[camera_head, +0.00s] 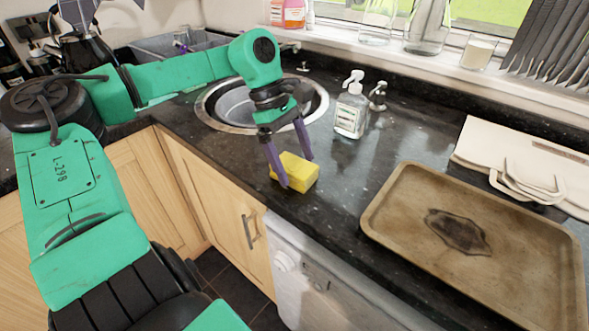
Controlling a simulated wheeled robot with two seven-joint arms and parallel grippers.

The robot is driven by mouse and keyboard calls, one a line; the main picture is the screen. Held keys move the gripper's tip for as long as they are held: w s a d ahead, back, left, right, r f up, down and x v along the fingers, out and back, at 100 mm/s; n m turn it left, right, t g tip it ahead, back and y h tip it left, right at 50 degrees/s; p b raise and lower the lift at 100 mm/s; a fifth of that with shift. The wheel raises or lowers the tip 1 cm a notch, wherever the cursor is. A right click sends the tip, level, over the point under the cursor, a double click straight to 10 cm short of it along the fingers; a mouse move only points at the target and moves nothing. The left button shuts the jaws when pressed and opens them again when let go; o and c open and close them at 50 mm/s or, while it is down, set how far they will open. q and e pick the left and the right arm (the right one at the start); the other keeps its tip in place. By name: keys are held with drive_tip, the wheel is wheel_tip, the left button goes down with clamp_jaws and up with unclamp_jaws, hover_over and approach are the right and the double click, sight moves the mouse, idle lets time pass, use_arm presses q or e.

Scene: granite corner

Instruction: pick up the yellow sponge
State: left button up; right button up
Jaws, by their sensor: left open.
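The sponge rests on the counter, partly hidden by the near finger. My right gripper is not in view.
A clear soap bottle (351,108) with a white pump stands behind the sponge, with a soap dispenser (377,95) beside it. The round sink (232,107) lies behind my left wrist.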

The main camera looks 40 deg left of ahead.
sight(297, 166)
use_arm(q)
drive_tip(key=shift+x, duration=0.8)
drive_tip(key=c, duration=1.3)
wheel_tip(297, 166, up, 20)
drive_tip(key=p, duration=0.2)
